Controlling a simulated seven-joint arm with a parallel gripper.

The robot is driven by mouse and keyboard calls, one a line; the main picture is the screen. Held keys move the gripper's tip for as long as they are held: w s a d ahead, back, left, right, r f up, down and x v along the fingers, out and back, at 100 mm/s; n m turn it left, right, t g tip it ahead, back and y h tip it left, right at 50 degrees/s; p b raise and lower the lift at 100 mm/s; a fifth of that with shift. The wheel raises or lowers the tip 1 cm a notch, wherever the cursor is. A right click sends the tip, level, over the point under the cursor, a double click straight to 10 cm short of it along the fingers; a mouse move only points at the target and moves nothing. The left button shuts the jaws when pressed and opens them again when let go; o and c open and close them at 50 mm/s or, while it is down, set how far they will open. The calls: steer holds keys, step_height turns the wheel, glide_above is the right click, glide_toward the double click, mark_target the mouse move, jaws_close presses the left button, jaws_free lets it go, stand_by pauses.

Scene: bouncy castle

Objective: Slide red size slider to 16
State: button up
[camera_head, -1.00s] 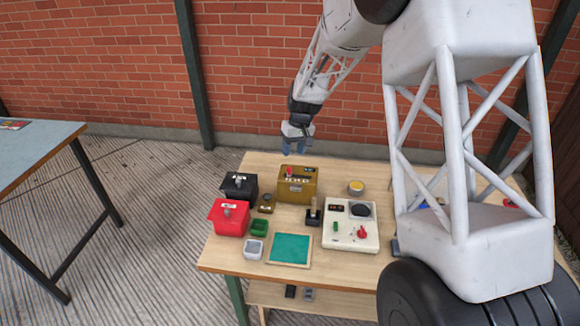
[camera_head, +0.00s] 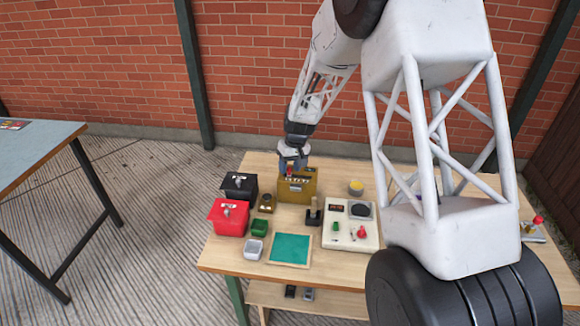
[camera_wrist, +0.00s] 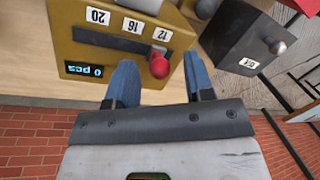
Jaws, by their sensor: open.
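A gold-brown box (camera_head: 300,192) stands at the back of the table, and it fills the top of the wrist view (camera_wrist: 112,58). In that view the red slider knob (camera_wrist: 159,67) sits at the right end of a dark slot, by the label 12 (camera_wrist: 160,34). The labels 16 (camera_wrist: 132,26) and 20 (camera_wrist: 97,15) are further left, upside down. A display (camera_wrist: 84,71) reads 0 pcs. My gripper (camera_head: 293,168) is open over the box; in the wrist view its blue fingers (camera_wrist: 159,72) stand either side of the knob, with gaps showing.
A black box (camera_head: 239,185) with a lever is close beside the gold box. A teal panel (camera_head: 290,249) lies in front.

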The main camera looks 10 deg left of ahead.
mark_target(296, 177)
steer(key=shift+c, duration=0.5)
jaws_close()
steer(key=shift+d, duration=1.5)
steer(key=shift+o, duration=0.5)
jaws_free()
steer(key=shift+r, duration=0.1)
step_height(296, 177, up, 8)
steer(key=d, duration=0.1)
steer(key=shift+w+f, duration=0.2)
steer(key=shift+w, duration=0.25)
steer(key=shift+d, duration=0.15)
